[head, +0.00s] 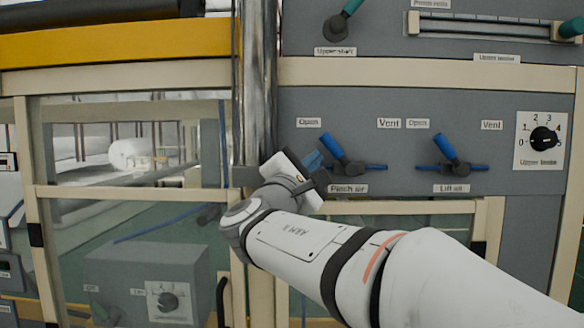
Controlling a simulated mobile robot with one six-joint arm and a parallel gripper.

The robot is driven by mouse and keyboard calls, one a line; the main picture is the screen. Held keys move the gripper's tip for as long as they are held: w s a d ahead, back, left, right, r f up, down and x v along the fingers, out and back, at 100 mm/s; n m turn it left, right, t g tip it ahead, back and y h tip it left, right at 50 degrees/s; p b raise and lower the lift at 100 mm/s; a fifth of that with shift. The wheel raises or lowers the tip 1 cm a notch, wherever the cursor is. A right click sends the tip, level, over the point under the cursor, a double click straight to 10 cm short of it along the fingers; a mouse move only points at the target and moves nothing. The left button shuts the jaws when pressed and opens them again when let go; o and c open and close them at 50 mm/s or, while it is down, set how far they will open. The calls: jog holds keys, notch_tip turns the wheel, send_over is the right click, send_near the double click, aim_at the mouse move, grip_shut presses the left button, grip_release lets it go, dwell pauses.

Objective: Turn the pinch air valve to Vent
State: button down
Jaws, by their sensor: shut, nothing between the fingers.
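The pinch air valve (350,168) is on the grey panel, above its "Pinch air" label (348,188). Its blue lever (331,147) leans up and left, on the side of the "Open" label (308,122). The "Vent" label (389,123) is up and right of the valve. My gripper (314,160) is shut and empty, just left of the lever. Its fingertips are small in view, and I cannot tell whether they touch the lever. My wrist covers the panel to the lower left of the valve.
The lift air valve (445,147) with a similar blue lever is to the right, beside a black rotary knob (543,139). A shiny vertical column (256,80) stands left of the panel. A cream rail (430,74) runs above. The panel between the valves is clear.

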jog(key=shift+w+d+r, duration=0.1)
jog(key=shift+d+r, duration=0.25)
jog(key=shift+d, duration=0.15)
jog(key=shift+a, duration=0.15)
jog(key=shift+r+m+g, duration=0.25)
jog(key=shift+m+g, duration=0.05)
jog(key=shift+m, duration=0.2)
